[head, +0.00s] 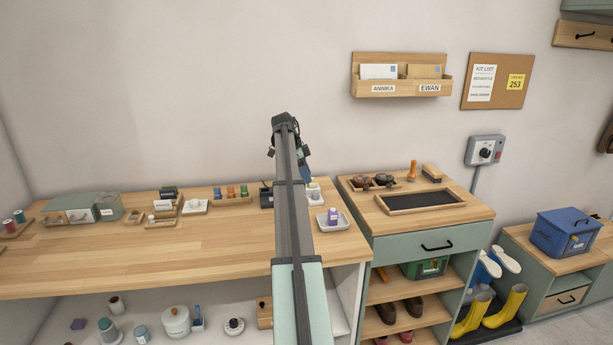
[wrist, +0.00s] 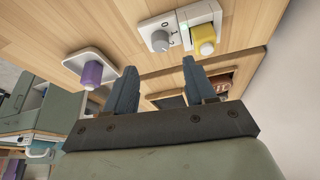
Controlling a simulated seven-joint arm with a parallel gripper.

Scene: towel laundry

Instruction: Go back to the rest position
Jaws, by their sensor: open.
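My gripper (wrist: 158,78) is open, its two dark blue-grey fingers apart with nothing between them in the wrist view. In the head view my arm reaches forward over the wooden counter (head: 150,250), and the gripper (head: 287,158) hangs at its far end, partly hidden by the arm. A white tray (wrist: 76,62) with a purple container (wrist: 92,75) is left of the fingers in the wrist view. The fingers appear clear of these things.
The tray (head: 343,226) and purple container (head: 333,216) stand right of my arm. Small boxes, spools and bottles line the counter's back, including a green-grey box (head: 75,210). A side cabinet (head: 430,239) bears a dark-topped wooden tray (head: 388,210). The counter's front left is clear.

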